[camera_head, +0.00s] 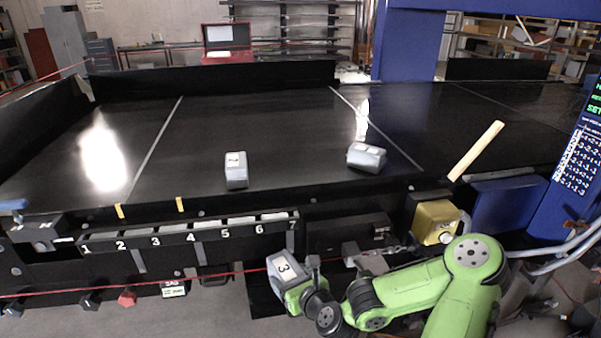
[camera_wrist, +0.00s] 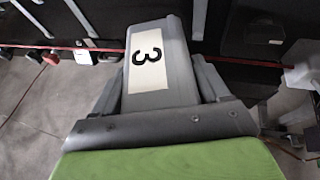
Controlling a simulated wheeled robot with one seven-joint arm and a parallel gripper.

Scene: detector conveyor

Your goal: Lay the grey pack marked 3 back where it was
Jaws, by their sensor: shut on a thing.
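The grey pack marked 3 (camera_head: 284,271) is held in my gripper (camera_head: 297,285), in front of the conveyor's near edge and below the numbered rail. The wrist view shows the pack (camera_wrist: 177,70) between my two fingers, its white label with a black 3 facing the camera. My gripper is shut on it. Two other grey packs lie on the black conveyor belt (camera_head: 270,110). One pack (camera_head: 236,171) stands left of centre with a label on top. The other pack (camera_head: 366,158) lies turned, to its right.
A rail (camera_head: 185,233) numbered 1 to 7 runs along the conveyor's near side. A yellow box (camera_head: 436,221) sits near my arm. A pale bar (camera_head: 476,151) rests at the belt's right. A blue post and display stand at right. Much of the left belt is bare.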

